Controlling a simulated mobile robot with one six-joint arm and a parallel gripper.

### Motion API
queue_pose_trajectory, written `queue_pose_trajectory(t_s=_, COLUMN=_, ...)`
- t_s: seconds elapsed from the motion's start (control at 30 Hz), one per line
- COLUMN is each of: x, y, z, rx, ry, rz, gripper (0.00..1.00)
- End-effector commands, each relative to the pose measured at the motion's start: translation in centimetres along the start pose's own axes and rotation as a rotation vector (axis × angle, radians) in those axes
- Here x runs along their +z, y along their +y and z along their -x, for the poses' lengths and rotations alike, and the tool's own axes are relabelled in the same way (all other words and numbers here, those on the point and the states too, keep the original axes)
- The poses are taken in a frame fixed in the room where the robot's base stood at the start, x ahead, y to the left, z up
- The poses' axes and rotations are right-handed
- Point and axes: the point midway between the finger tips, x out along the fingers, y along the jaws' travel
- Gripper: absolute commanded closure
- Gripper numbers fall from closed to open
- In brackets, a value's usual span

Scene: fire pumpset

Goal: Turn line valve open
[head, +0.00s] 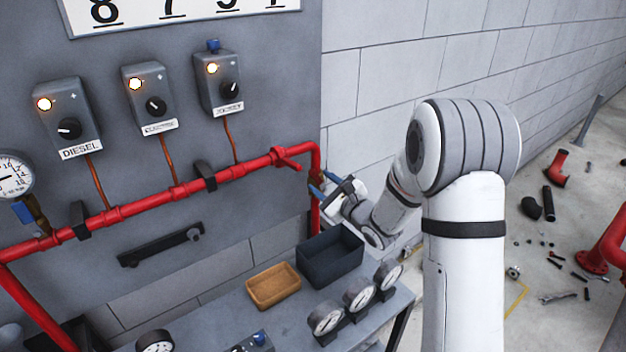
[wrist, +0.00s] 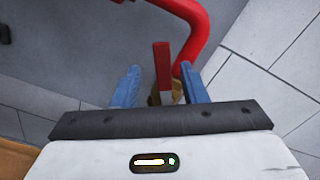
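The line valve shows in the wrist view as a flat red lever (wrist: 162,66) with a brass body (wrist: 177,91) partly hidden behind it, beside the curved red pipe (wrist: 203,28). My gripper (wrist: 159,70) is open, its two blue fingers apart. The red lever appears between the fingers, with gaps on both sides; I cannot tell whether it lies fully within their reach. In the head view my gripper (head: 323,183) is at the downward end of the red pipe (head: 150,203), right of the panel. The valve is mostly hidden there by the fingers.
The grey panel (head: 190,120) carries three switch boxes with lit lamps. Below stands a bench with a dark bin (head: 330,262), a tan tray (head: 272,288) and several gauges (head: 358,294). A block wall is behind my arm. Loose parts lie on the floor at right.

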Motion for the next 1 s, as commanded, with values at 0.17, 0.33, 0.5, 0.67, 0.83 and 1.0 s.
queue_pose_trajectory(t_s=0.17, x=-0.3, y=-0.4, z=1.2, rx=0.002, ry=0.003, rz=-0.001, gripper=0.61)
queue_pose_trajectory(t_s=0.33, x=-0.3, y=-0.1, z=1.2, rx=0.007, ry=0.000, rz=-0.001, gripper=0.61)
queue_pose_trajectory(t_s=0.5, x=-0.2, y=0.0, z=1.1, rx=0.007, ry=0.005, rz=0.002, gripper=0.67)
queue_pose_trajectory(t_s=0.67, x=-2.8, y=-2.0, z=1.6, rx=-0.076, ry=0.148, rz=0.044, gripper=0.81)
queue_pose_trajectory(t_s=0.83, x=-8.9, y=-5.7, z=5.3, rx=-0.207, ry=0.524, rz=0.078, gripper=0.94)
queue_pose_trajectory(t_s=1.0, x=-13.8, y=-5.7, z=11.0, rx=-0.204, ry=0.895, rz=-0.021, gripper=1.00)
